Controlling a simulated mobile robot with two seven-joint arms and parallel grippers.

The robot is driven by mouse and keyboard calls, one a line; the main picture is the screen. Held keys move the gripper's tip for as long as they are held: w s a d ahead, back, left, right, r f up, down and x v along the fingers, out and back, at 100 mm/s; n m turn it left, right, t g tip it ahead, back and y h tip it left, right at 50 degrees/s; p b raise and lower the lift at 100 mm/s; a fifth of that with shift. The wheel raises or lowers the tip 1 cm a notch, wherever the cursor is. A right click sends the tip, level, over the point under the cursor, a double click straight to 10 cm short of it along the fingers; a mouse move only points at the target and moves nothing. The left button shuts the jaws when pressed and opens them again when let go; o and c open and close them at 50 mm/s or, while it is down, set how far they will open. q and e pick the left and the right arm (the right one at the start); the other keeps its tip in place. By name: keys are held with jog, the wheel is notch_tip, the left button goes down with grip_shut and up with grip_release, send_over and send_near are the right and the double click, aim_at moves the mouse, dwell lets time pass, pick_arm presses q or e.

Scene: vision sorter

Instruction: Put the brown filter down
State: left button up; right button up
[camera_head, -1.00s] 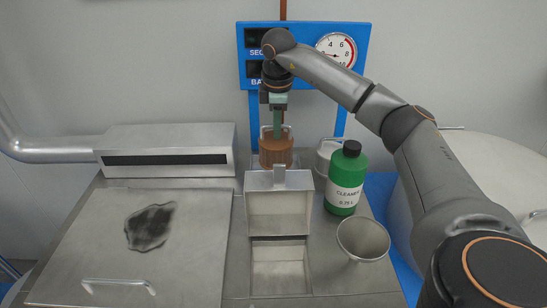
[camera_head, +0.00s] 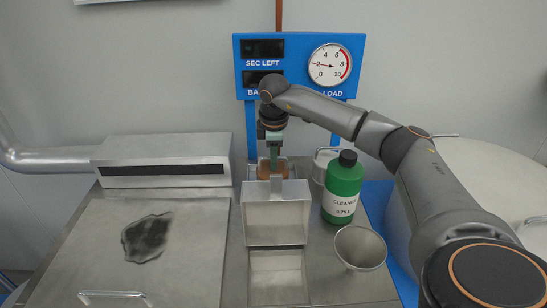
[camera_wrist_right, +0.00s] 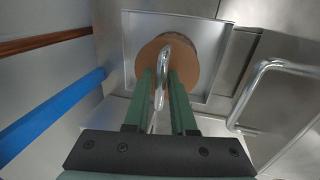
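The brown filter (camera_head: 266,172) is a round brown body at the back of the counter, mostly hidden behind a raised metal lid in the head view. The right wrist view shows its round top (camera_wrist_right: 207,55) and a bent metal handle (camera_wrist_right: 163,75). My right gripper (camera_head: 273,160) points down over it. Its two green fingers (camera_wrist_right: 160,85) stand on both sides of the handle and look shut on it. The filter lies within the outline of a square metal recess (camera_wrist_right: 225,85); whether it touches the bottom is hidden. My left gripper is not in view.
The upright metal lid (camera_head: 276,215) stands in front of the filter, with an open bin (camera_head: 278,278) before it. A blue gauge panel (camera_head: 300,60) is behind. A dark-stained plate (camera_head: 190,240) lies left.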

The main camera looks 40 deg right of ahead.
jog(key=shift+o, duration=1.3)
jog(key=shift+r, duration=0.1)
notch_tip(320, 180, up, 12)
jog(key=s+a+b, duration=0.1)
jog(key=shift+s+a, duration=0.25)
jog(key=shift+s, duration=0.1)
